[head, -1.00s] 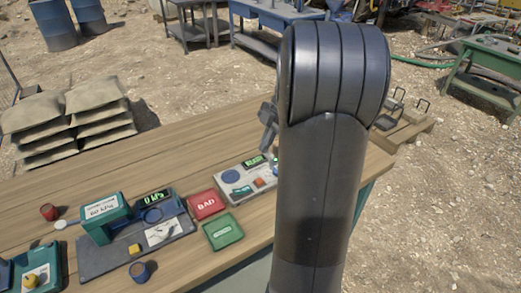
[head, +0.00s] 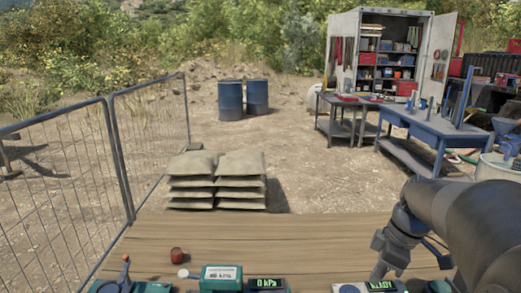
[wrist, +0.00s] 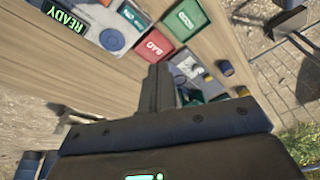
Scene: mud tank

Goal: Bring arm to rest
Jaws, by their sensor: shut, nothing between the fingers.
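My gripper (head: 378,272) is at the lower right of the head view, pointing down above the table's right part. Its fingers are closed together and hold nothing. In the wrist view the closed fingers of my gripper (wrist: 154,92) stand over the wooden table (wrist: 110,68). My dark grey arm comes in from the right edge of the head view and is bent at the wrist.
The table (head: 250,235) carries a READY device (wrist: 68,20), a red BAD tray (wrist: 153,47), a green tray (wrist: 187,20), a teal gauge box (head: 220,273) and a red pot (head: 177,255). Sandbags (head: 216,183) lie behind it; a mesh fence (head: 65,200) stands left.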

